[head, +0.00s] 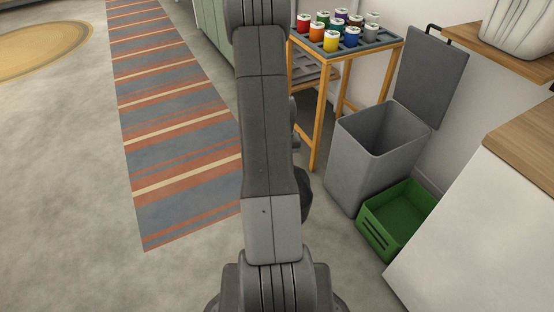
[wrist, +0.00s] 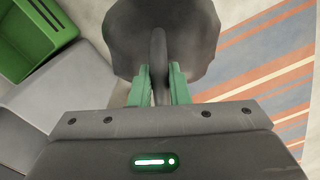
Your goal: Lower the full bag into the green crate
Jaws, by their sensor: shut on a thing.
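The green crate (head: 398,218) stands on the floor at the right in the head view, in front of the grey bin. It looks empty. It also shows at the upper left of the wrist view (wrist: 61,38). My gripper (wrist: 160,88) has green fingers, shut on the upright neck of the dark grey full bag (wrist: 190,45). The bag hangs clear of the crate, to its right in the wrist view. In the head view my arm hides the gripper and most of the bag; a dark edge (head: 305,195) shows beside the arm.
The grey bin (head: 372,160), its lid (head: 430,75) raised, stands directly behind the crate. A white cabinet (head: 480,240) with a wooden top is close on the crate's right. A small table (head: 350,45) holds several coloured cans. Striped rug (head: 180,130) and open floor lie left.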

